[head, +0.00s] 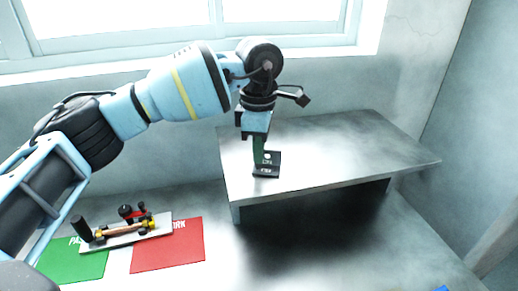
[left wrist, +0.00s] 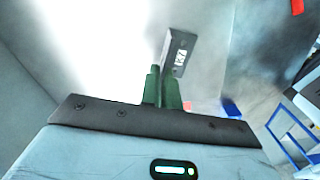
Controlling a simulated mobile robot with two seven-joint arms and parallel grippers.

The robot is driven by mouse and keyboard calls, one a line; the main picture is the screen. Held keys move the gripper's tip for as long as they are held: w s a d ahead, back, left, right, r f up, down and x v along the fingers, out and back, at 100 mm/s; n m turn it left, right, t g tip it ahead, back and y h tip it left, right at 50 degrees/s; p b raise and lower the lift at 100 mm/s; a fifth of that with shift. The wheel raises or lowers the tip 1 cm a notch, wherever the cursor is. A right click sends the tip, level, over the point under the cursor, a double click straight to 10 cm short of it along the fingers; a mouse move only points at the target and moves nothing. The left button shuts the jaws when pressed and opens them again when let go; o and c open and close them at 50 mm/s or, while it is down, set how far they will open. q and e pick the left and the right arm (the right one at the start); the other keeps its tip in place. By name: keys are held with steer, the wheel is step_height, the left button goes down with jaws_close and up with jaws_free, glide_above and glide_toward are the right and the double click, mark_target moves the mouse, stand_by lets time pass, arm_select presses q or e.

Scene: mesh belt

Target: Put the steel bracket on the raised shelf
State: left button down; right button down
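The steel bracket (head: 267,171) is a small dark L-shaped piece with white markings. In the head view its foot appears to rest on the raised shelf (head: 340,143), near the shelf's left front part. My left gripper (head: 260,156) points down at the bracket's upright part, its green fingers close together on it. In the left wrist view the bracket (left wrist: 178,52) stands out from between the tips of the green fingers (left wrist: 163,88). Whether the foot bears fully on the shelf is hard to tell. My right gripper is in neither view.
A green mat (head: 75,264) and a red mat (head: 168,246) lie on the lower surface at left. A light tray (head: 125,238) with several small parts lies across them. A window and wall stand behind. The shelf's right part is clear.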

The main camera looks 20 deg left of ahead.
arm_select(q)
steer(key=c, duration=1.6)
jaws_free()
steer(key=shift+f, duration=0.1)
steer(key=shift+c, duration=0.2)
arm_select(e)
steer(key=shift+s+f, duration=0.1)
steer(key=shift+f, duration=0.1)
